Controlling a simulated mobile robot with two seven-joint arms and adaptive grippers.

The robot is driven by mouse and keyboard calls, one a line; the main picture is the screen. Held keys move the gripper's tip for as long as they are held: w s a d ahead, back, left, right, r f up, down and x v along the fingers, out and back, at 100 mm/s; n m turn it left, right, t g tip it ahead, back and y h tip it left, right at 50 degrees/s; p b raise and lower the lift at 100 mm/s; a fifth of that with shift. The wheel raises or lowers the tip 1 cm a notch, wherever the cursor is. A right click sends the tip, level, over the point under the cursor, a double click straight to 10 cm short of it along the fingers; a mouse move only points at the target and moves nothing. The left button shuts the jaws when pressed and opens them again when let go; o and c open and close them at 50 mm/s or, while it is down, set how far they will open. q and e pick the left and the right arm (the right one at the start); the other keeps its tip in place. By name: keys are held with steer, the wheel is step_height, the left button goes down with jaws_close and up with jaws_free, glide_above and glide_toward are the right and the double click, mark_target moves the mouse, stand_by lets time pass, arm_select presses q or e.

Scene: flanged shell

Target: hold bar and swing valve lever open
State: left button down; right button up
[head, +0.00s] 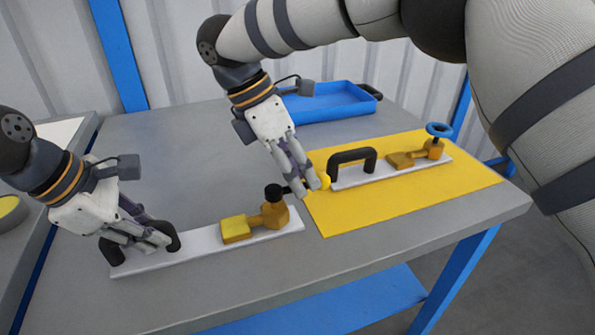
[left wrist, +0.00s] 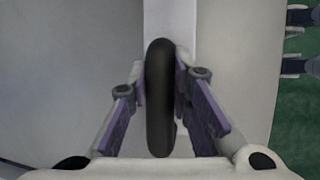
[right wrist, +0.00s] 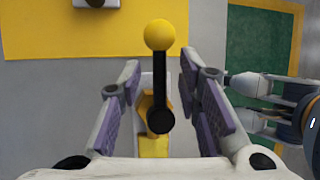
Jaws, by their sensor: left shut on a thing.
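The near white board (head: 200,248) carries a black bar handle (head: 171,236) at its left end and a brass valve (head: 273,212) at its right end. The black valve lever (right wrist: 160,80) ends in a yellow ball knob (right wrist: 159,34); the knob also shows in the head view (head: 323,181). My left gripper (head: 160,241) is shut on the bar, which stands between its fingers in the left wrist view (left wrist: 160,90). My right gripper (head: 308,183) is at the lever. In the right wrist view its fingers are open, one each side of the lever, with gaps on both sides.
A yellow mat (head: 405,205) lies to the right, bearing a second white board (head: 395,174) with a black bar handle (head: 352,157) and a valve with a blue handwheel (head: 439,130). A blue tray (head: 330,105) stands behind. The grey table (head: 175,150) is clear behind the near board.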

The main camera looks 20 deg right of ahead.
steer(key=v, duration=0.7)
steer(key=shift+r, duration=0.15)
steer(key=shift+a, duration=0.1)
arm_select(q)
steer(key=c, duration=1.4)
jaws_free()
steer(key=shift+o, duration=0.2)
